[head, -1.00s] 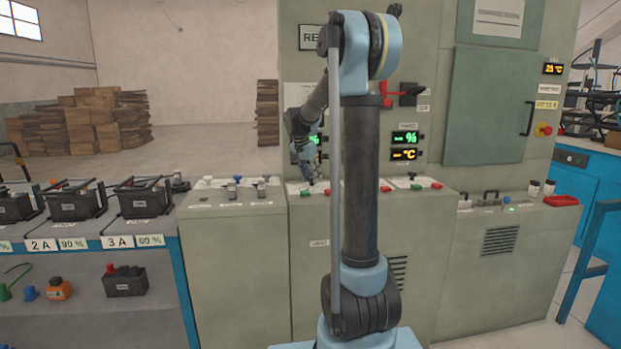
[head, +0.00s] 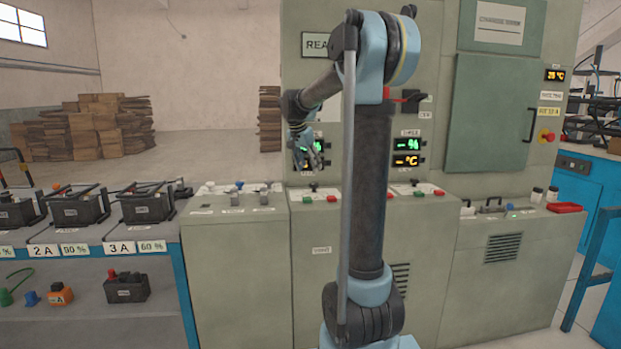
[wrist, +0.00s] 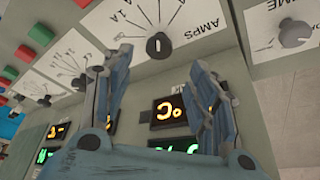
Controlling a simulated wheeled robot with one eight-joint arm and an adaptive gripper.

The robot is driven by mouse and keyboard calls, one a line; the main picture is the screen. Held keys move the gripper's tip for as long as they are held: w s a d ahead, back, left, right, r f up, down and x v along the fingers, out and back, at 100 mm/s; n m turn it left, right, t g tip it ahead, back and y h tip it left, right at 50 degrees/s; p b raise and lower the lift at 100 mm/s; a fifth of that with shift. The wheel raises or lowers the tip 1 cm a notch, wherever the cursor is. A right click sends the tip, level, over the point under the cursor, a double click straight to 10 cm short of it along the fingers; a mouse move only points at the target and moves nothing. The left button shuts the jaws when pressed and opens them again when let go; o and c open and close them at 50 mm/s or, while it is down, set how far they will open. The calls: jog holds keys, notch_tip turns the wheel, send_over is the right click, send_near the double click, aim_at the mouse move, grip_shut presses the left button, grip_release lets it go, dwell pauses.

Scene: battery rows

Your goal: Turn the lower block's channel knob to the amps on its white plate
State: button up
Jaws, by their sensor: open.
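The lower block (head: 126,287) is a dark battery with a red cap on the lower shelf at left; writing on its small white plate is too small to read. A black knob (wrist: 158,45) sits on a white plate marked AMPS (wrist: 195,25) in the wrist view; its setting is unclear. That console's knob (head: 314,187) is small in the head view. My gripper (head: 305,155) is above the console before the displays. In the wrist view my gripper (wrist: 160,58) is open and empty, its fingers either side of the knob in the picture, apparently apart from it.
Another knob (wrist: 295,34) and plate are at right, and a third knob (wrist: 44,101) at left. Green and red buttons (wrist: 41,33) lie near the plates. Lit displays (wrist: 168,110) stand behind. Upper-shelf batteries (head: 147,205) have plates including 2 A and 3 A.

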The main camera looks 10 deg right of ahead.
jog(key=shift+v, duration=1.85)
